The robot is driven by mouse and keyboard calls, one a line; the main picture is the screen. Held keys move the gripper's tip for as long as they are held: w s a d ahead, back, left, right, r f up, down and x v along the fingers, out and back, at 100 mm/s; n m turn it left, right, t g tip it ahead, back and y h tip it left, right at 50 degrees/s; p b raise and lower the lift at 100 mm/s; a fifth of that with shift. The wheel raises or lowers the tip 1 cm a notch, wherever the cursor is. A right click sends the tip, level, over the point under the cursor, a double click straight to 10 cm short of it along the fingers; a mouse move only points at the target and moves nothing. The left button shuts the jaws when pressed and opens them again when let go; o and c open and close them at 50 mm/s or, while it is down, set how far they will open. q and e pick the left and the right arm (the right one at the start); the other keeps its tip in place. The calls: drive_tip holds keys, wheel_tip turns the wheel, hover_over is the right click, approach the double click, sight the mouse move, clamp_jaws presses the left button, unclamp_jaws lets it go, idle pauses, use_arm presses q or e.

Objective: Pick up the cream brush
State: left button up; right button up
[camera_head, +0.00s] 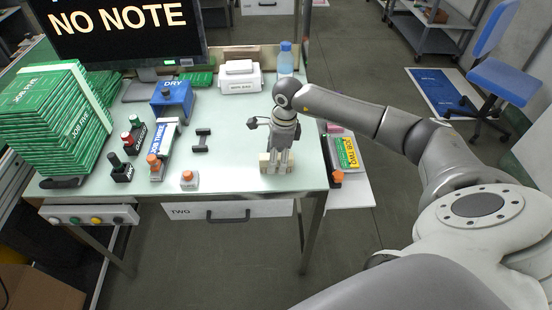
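A small cream block-like thing (264,166), which looks like the cream brush, sits near the front edge of the pale table, right of its middle. My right gripper (280,158) points down over it, with its fingers at the cream thing and hiding part of it. I cannot tell whether the fingers are closed on it or only around it. The cream thing appears to be at table level. My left gripper is not in view.
Left of my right gripper are a dark dumbbell-shaped piece (202,141), an orange-topped button (189,179) and a blue DRY box (172,100). A blue-capped bottle (286,58) stands behind. Green JOB FIVE books (45,115) fill the left.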

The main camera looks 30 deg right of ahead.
drive_tip(key=shift+f, duration=0.55)
drive_tip(key=c, duration=1.1)
drive_tip(key=shift+r, duration=0.15)
drive_tip(key=shift+w+r+b, duration=0.1)
drive_tip(key=shift+r+b, duration=0.3)
drive_tip(key=shift+r, duration=0.05)
drive_tip(key=s+a+r+b, duration=0.1)
drive_tip(key=s+a+r, duration=0.2)
drive_tip(key=r, duration=0.1)
drive_tip(key=s+a+r+b, duration=0.1)
drive_tip(key=s+a+r, duration=0.2)
drive_tip(key=s+r, duration=0.1)
drive_tip(key=s+a+r+b, duration=0.2)
drive_tip(key=s+a+r, duration=0.1)
drive_tip(key=r, duration=0.1)
drive_tip(key=shift+s+a, duration=0.2)
drive_tip(key=shift+s, duration=0.1)
